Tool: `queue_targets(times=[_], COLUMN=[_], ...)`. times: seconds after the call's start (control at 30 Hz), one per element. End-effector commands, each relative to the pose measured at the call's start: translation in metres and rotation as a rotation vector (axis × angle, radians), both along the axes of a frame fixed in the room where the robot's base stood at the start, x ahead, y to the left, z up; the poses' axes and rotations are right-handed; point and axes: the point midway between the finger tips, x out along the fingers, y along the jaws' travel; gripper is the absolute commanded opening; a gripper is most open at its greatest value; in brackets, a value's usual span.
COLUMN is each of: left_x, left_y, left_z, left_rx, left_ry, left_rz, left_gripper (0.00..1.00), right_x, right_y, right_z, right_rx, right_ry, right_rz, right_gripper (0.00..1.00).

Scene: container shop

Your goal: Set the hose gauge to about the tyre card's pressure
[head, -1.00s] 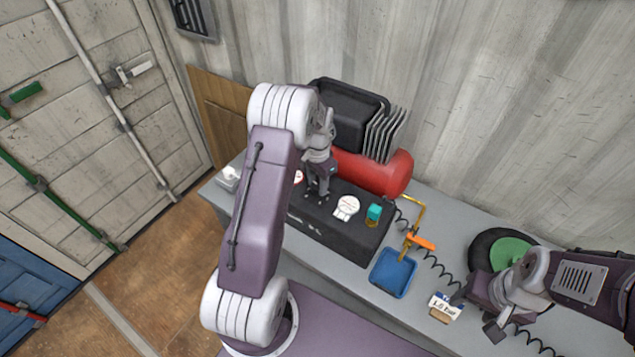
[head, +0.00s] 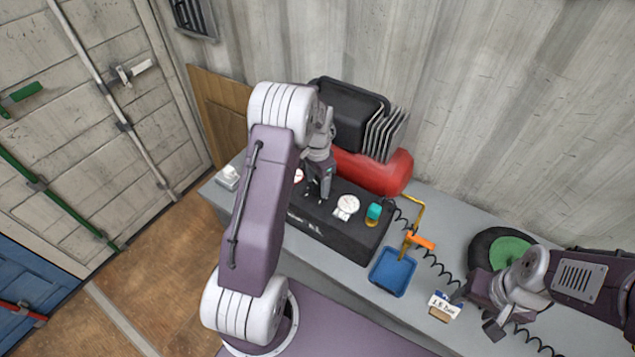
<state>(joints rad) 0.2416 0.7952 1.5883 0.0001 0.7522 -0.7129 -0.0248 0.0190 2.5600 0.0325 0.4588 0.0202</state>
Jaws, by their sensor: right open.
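The black compressor panel (head: 330,228) carries a white round gauge (head: 348,204) and a teal knob (head: 373,211) to its right. A second white gauge (head: 298,176) is partly hidden by my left arm. I cannot read either needle. My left gripper (head: 317,193) points down over the panel, left of the front white gauge; its finger gap is unclear. The tyre card (head: 446,303) stands at the bench's front edge; its number is too small to read surely. My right gripper (head: 476,313) is open and empty, right of the card.
A red tank (head: 375,172) is behind the panel. A blue tray (head: 392,272), an orange hose piece (head: 421,241) on a yellow bracket (head: 417,213) and a coiled black hose (head: 437,268) are to the right. A tyre with a green hub (head: 502,249) lies near my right arm.

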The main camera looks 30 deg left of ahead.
Motion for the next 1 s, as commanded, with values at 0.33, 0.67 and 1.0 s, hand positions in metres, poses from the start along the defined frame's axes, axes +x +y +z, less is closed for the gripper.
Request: queue_targets(times=[0.33,0.67,1.0], left_x=[0.0,0.0,-0.001], left_y=[0.0,0.0,0.0], left_z=[0.011,0.078,0.09], left_rx=[0.0,0.0,-0.001], left_ry=[-0.001,-0.001,0.003], left_rz=[0.0,0.0,0.0], left_gripper=[0.59,0.59,0.59], right_x=[0.0,0.0,0.0], right_y=[0.0,0.0,0.0], right_z=[-0.004,-0.015,-0.015], right_rx=[0.0,0.0,0.0], right_ry=[0.0,0.0,0.0], right_rz=[0.0,0.0,0.0], right_gripper=[0.56,0.56,0.56])
